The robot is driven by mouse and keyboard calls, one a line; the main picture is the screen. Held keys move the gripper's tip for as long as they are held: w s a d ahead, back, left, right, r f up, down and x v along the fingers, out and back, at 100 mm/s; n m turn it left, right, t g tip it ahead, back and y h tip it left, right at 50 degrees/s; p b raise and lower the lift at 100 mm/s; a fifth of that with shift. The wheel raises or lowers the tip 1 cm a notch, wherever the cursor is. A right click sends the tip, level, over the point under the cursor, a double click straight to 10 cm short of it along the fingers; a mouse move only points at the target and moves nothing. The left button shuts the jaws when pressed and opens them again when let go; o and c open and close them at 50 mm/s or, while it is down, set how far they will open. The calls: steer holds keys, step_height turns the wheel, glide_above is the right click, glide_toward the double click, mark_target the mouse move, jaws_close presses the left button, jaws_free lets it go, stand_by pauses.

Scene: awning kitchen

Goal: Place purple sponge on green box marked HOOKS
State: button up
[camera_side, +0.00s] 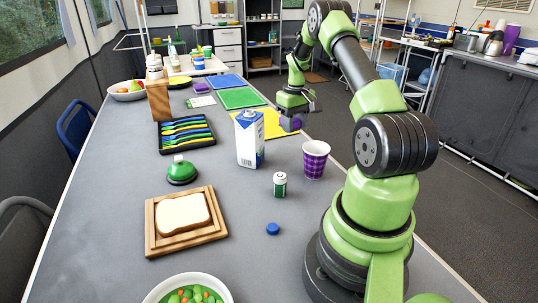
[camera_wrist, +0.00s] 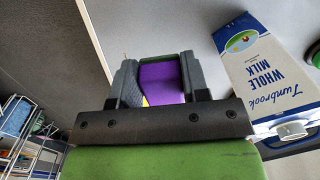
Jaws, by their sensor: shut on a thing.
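The purple sponge (camera_side: 290,124) is held in my gripper (camera_side: 297,108), low over or at the right edge of the yellow mat (camera_side: 262,126) in the side view. I cannot tell whether it touches the surface. In the wrist view the purple sponge (camera_wrist: 161,82) fills the space between the two fingers of my gripper (camera_wrist: 157,70), which is shut on it. I cannot make out a green box marked HOOKS in either view. A flat green mat (camera_side: 240,98) lies beyond the yellow one, with no readable marking.
A tall milk carton (camera_side: 249,139) stands left of my gripper and shows close by in the wrist view (camera_wrist: 265,70). A purple-patterned cup (camera_side: 315,160) stands nearer the side camera. A black tray (camera_side: 184,148) with coloured utensils lies left. A blue mat (camera_side: 226,82) lies farther back.

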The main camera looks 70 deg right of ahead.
step_height(320, 180, up, 11)
steer(key=w+a, duration=0.2)
steer(key=w, duration=0.1)
steer(key=w+a+n, duration=0.1)
steer(key=w+a, duration=0.1)
steer(key=w+a+n, duration=0.1)
steer(key=w+a, duration=0.2)
steer(key=shift+w+r, duration=0.1)
steer(key=shift+w, duration=0.25)
steer(key=w+a+n, duration=0.2)
steer(key=w+a, duration=0.2)
steer(key=a, duration=0.4)
steer(key=w+a+n, duration=0.2)
steer(key=w+a, duration=0.3)
steer(key=a, duration=0.3)
steer(key=w+a+n, duration=0.1)
steer(key=a+n, duration=0.3)
steer(key=a, duration=1.5)
steer(key=s+a+n, duration=0.3)
steer(key=s+a, duration=0.5)
steer(key=a, duration=0.5)
steer(key=s+a+n, duration=0.3)
steer(key=s+a, duration=0.4)
steer(key=a, duration=0.6)
steer(key=f, duration=1.5)
steer(key=shift+s, duration=0.25)
